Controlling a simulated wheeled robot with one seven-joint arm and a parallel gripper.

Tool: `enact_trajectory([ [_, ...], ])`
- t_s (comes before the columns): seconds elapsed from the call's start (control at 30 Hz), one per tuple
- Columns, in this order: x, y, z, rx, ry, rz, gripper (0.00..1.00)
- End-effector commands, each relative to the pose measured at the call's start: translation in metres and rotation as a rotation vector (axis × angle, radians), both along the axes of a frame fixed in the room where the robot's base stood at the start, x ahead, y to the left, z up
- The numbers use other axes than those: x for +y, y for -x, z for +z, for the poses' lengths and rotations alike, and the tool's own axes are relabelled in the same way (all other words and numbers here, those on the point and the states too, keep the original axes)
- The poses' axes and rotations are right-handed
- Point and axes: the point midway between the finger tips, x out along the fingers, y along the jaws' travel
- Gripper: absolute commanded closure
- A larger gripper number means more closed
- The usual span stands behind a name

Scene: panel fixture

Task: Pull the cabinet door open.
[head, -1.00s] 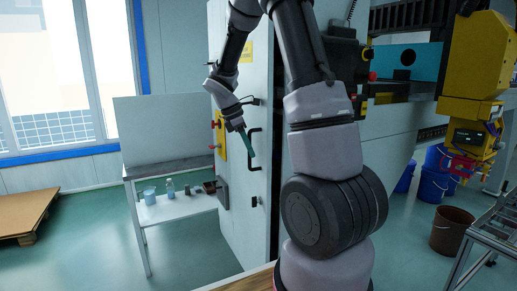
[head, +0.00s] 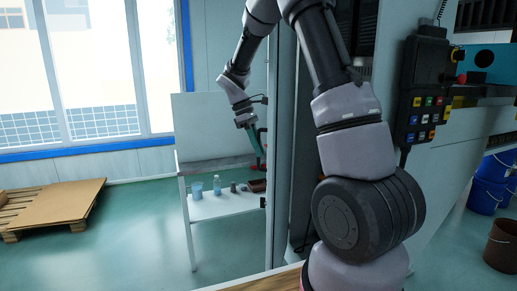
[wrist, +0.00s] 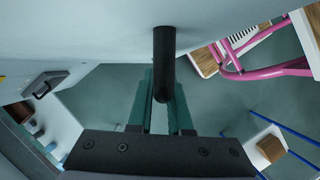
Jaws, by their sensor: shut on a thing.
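The cabinet door (head: 273,215) shows nearly edge-on in the head view as a narrow pale strip, with a dark gap (head: 298,190) to its right. In the wrist view its pale grey face (wrist: 85,28) fills the top. The black bar handle (wrist: 164,50) stands out from that face and runs down between the green fingers. My gripper (wrist: 160,105) is shut on the handle.
A white table (head: 225,207) with cups and a bottle stands left of the door. A wooden pallet (head: 55,207) lies on the floor at far left. A control pendant (head: 425,90) hangs at right, with blue buckets (head: 487,190) beyond. Floor between pallet and table is clear.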

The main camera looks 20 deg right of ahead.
Motion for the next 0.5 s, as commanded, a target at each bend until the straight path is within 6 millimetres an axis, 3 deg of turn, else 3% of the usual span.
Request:
enact_trajectory([
  [0.4, 0.0, -0.0007, 0.0003, -0.001, -0.001, 0.002, 1.0],
  [0.43, 0.0, -0.0007, 0.0003, -0.001, -0.001, 0.002, 0.79],
  [0.5, -0.0001, -0.0006, 0.0003, -0.001, -0.001, 0.002, 0.53],
])
